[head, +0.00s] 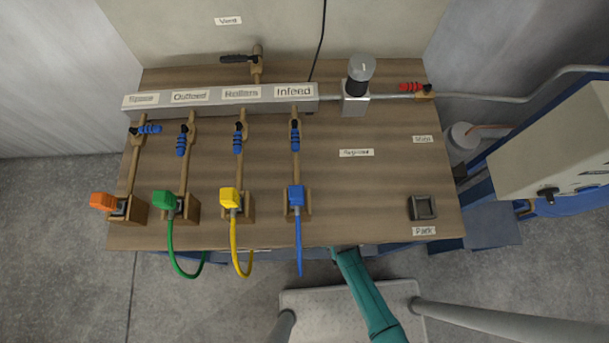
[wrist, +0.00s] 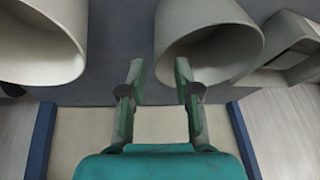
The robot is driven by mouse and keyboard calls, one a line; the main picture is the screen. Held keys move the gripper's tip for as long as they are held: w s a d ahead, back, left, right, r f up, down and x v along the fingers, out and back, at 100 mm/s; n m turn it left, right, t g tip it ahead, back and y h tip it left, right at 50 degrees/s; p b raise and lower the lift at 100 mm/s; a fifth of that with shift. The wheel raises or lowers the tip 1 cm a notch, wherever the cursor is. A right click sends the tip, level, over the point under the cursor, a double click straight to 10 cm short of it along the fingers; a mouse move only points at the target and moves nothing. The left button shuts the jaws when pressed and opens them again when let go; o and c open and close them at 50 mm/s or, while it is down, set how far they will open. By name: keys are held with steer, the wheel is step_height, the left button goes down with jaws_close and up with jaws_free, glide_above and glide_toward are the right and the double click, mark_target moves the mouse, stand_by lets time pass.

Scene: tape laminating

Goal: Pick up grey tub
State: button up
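In the wrist view, a pale grey, round-mouthed tub (wrist: 240,62) lies ahead at upper centre-right. A similar tub (wrist: 70,60) is at upper left. I cannot tell which of them is the task's grey tub. My gripper (wrist: 158,72) is open, with its two fingers apart and nothing seen between them. Its right finger overlaps the lower left part of the centre-right tub in the picture; I cannot tell whether it touches. In the head view my teal arm reaches under the table's front edge, so my gripper and both tubs are hidden there.
A boxy pale thing (wrist: 297,45) stands right of the tubs. Blue edges (wrist: 40,140) flank a pale panel below. Above, the wooden table (head: 370,195) carries valves, coloured connectors with hoses hanging over its front edge, and a dark square holder (head: 422,207) at right.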

steer(key=shift+x, duration=1.8)
steer(key=shift+w+d, duration=0.15)
steer(key=shift+w, duration=0.05)
jaws_close()
